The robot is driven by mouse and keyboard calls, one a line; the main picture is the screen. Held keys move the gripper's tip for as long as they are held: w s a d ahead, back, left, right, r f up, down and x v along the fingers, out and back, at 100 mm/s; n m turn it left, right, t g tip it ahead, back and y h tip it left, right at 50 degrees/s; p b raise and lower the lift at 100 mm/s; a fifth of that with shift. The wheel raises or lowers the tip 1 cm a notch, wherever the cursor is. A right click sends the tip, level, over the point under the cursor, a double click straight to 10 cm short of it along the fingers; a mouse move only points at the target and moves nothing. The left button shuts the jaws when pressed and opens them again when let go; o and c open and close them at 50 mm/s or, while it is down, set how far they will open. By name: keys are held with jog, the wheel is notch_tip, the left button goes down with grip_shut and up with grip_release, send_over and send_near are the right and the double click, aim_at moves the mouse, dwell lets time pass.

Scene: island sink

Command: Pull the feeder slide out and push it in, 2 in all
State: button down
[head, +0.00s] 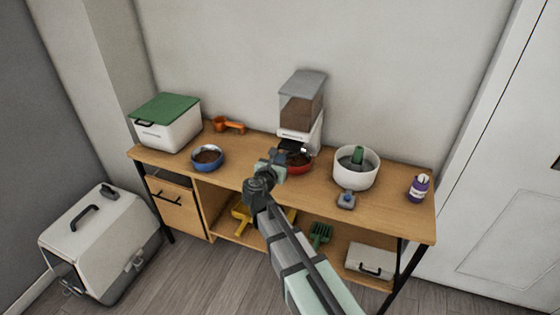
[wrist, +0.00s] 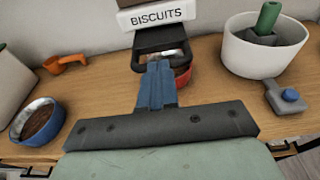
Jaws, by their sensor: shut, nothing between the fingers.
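The feeder (head: 302,105) stands at the back of the table, with a grey lid and brown biscuits behind a clear front. Its white front reads BISCUITS in the wrist view (wrist: 157,16). Its black slide (head: 291,146) sticks out below the label and ends in a loop handle, also in the wrist view (wrist: 160,40). My gripper (wrist: 159,66) has its blue fingers together, with their tips at the handle's loop; I cannot tell whether they touch it. In the head view my gripper (head: 281,160) is just in front of the slide. A red bowl (head: 299,163) sits below, partly hidden.
A blue bowl of brown food (head: 207,158) and a green-lidded white box (head: 166,122) stand to the left, with an orange scoop (head: 228,125) behind. A white pot (head: 356,167), a small grey-blue tool (head: 346,199) and a purple bottle (head: 418,188) stand to the right.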

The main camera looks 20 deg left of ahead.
aim_at(288, 148)
jog(key=shift+w, duration=2.15)
jog(key=shift+w+r, duration=0.1)
jog(key=s+r, duration=0.2)
jog(key=s, duration=1.2)
jog(key=shift+s+r, duration=0.25)
